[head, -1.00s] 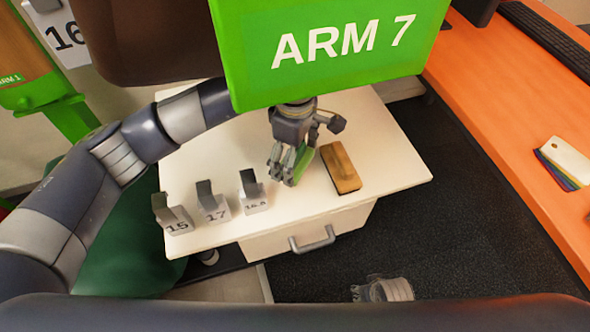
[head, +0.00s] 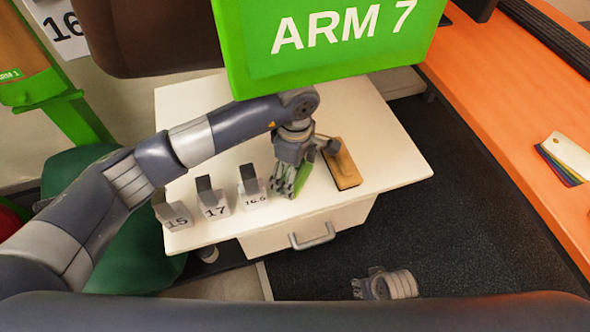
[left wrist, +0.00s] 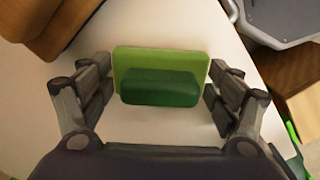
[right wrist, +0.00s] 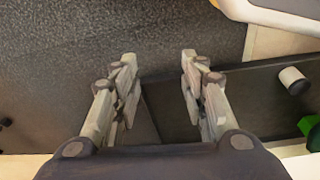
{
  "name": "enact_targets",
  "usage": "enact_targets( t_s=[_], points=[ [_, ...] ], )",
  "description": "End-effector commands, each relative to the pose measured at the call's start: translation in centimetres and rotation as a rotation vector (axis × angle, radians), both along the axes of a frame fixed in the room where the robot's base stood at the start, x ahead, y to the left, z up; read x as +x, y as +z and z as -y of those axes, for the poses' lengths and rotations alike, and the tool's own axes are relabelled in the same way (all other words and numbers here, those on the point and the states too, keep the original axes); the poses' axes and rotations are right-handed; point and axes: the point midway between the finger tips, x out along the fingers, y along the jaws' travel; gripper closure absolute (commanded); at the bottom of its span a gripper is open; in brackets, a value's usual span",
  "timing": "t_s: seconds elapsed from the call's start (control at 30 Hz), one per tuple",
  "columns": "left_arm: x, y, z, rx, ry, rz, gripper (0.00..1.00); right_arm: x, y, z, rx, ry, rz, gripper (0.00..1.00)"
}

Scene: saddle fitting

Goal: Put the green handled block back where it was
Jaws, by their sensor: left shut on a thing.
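The green handled block (head: 304,173) is in my left gripper (head: 289,192), low over the white cabinet top (head: 385,130). The left wrist view shows the block's light green plate and dark green handle (left wrist: 160,88) between the fingers (left wrist: 160,95). My left gripper is shut on it. I cannot tell whether the block touches the cabinet top. It is right of the grey block labelled 16.5 (head: 252,194) and left of the wooden-topped block (head: 343,165). My right gripper (right wrist: 157,75) is open and empty; in the head view it shows low down (head: 372,284).
Grey blocks labelled 17 (head: 212,205) and 15 (head: 175,216) stand left along the cabinet's front edge. A green ARM 7 sign (head: 330,45) hides the back of the cabinet top. An orange desk (head: 510,120) is at the right. The cabinet top's right part is clear.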

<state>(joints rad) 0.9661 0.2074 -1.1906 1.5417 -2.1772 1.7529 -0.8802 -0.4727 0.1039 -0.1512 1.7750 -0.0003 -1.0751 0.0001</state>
Motion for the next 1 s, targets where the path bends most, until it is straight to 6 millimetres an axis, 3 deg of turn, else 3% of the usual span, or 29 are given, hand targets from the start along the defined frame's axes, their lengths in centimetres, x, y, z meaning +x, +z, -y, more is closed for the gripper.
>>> enact_targets(
  t_s=[0.03,0.07,0.1,0.67,1.0],
  points=[
    [0.0,-0.1,0.0,0.000,0.000,0.001,0.39,0.1,0.2,0.0,0.001,0.000,0.003,0.60],
    [0.0,0.0,0.0,0.000,0.000,0.000,0.10,0.2,0.5,-0.1,0.001,0.000,0.007,0.60],
    [0.0,0.0,0.0,0.000,0.000,0.000,0.01,0.3,0.7,-0.1,0.002,0.000,0.012,0.60],
    [0.0,0.2,0.0,0.000,0.000,0.000,0.00,0.0,0.4,0.0,0.002,-0.001,0.008,0.60],
    [0.2,7.3,0.0,0.000,0.000,0.005,0.00,-0.3,-1.5,0.3,-0.003,0.002,0.006,0.60]
  ],
)
